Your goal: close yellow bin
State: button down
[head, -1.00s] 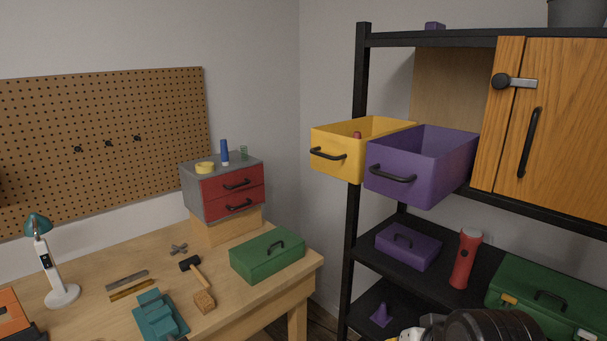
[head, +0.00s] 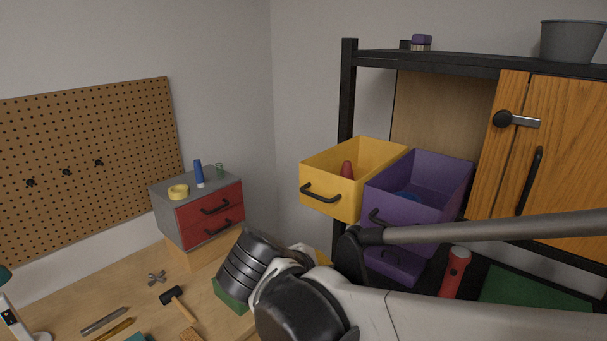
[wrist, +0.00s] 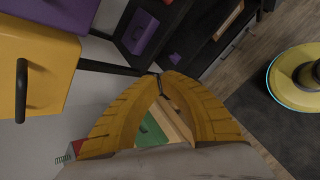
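In the head view my arm hides most of the gripper, below the bin.
A purple bin (head: 425,186) is also pulled out, right beside the yellow one. My arm crosses in front of its lower part. The rack's black post (head: 347,95) stands behind the yellow bin. A red drawer unit (head: 210,208) stands on the workbench at left. A wooden cabinet door (head: 565,150) is at right.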

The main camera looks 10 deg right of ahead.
jog(key=w+a+r+n+t+h+p, duration=0.1)
jog(key=a+r+n+t+h+p, duration=0.2)
jog(key=a+r, duration=0.4)
jog(key=w+a+r+n+t+h+p, duration=0.1)
jog(key=w+a+r+n+h+p, duration=0.1)
jog(key=a+r+n+p, duration=0.35)
jog(key=x, duration=0.4)
jog(key=r+x, duration=0.1)
jog(key=x, duration=0.3)
jog(key=r+x, duration=0.1)
jog(key=x, duration=0.3)
jog(key=shift+w+d, duration=0.25)
jog(key=shift+w, duration=0.1)
jog(key=r+b+x, duration=0.1)
jog(key=x, duration=0.6)
jog(key=r+b+x, duration=0.1)
jog(key=r+x, duration=0.1)
jog(key=x, duration=0.5)
jog(key=d+r+b+x, duration=0.1)
jog(key=b+x, duration=0.1)
jog(key=x, duration=0.5)
jog(key=shift+d+r, duration=0.15)
jog(key=shift+r, duration=0.05)
